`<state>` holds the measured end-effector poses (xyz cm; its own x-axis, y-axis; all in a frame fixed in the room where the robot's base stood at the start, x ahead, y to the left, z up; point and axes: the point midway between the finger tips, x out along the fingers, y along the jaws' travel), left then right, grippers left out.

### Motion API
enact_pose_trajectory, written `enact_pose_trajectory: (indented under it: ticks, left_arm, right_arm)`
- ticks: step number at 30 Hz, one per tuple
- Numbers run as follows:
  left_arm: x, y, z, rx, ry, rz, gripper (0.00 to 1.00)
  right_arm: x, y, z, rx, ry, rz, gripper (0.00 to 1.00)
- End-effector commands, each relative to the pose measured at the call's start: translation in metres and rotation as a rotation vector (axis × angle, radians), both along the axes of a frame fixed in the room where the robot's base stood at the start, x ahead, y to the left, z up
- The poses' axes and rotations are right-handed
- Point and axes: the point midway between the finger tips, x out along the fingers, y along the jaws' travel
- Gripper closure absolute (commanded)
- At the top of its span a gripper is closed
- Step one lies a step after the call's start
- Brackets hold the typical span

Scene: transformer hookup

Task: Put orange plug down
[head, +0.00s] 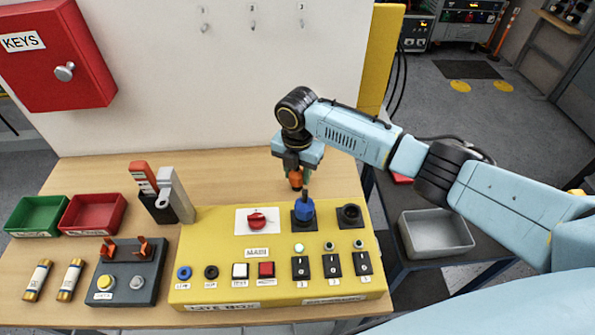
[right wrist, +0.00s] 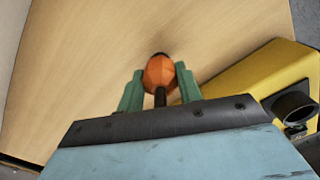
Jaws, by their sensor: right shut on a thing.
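The orange plug (head: 295,178) is held in my right gripper (head: 297,168), behind the yellow box. In the right wrist view the orange plug (right wrist: 160,73) sits between the two green fingers of my right gripper (right wrist: 159,85), with bare wooden table below it. Whether the plug touches the table I cannot tell. My left gripper is not in view.
The yellow box (head: 220,262) carries a red switch, a blue plug (head: 304,207) in one socket and an empty dark socket (head: 349,215). The wooden table (head: 232,178) is clear behind the box. Green (head: 37,214) and red (head: 92,213) trays stand at left.

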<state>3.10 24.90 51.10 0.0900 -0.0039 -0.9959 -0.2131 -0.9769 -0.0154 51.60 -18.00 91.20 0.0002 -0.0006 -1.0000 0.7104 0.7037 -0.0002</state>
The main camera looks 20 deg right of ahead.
Motion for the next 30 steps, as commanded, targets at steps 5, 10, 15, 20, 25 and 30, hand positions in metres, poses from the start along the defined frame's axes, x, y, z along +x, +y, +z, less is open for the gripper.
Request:
enact_pose_trajectory:
  ticks: [5,10,15,20,25,30]
  left_arm:
    - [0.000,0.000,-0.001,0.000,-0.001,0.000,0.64]
    - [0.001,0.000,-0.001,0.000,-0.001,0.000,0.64]
    - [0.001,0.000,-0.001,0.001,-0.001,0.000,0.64]
    - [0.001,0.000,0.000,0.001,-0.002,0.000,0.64]
    - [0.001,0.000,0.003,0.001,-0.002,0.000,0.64]
    - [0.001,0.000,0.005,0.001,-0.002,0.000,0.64]
  right_arm:
    - [0.000,0.000,-0.003,0.000,0.000,-0.001,0.94]
    - [0.000,0.000,-0.003,0.000,0.000,-0.001,0.43]
    - [0.000,0.000,-0.003,0.000,0.000,-0.001,0.43]
    - [0.000,0.000,0.001,0.001,-0.001,0.000,0.43]
    - [0.001,0.000,0.024,0.001,-0.004,0.001,0.43]
    - [0.001,0.000,0.062,0.001,-0.004,0.001,0.43]
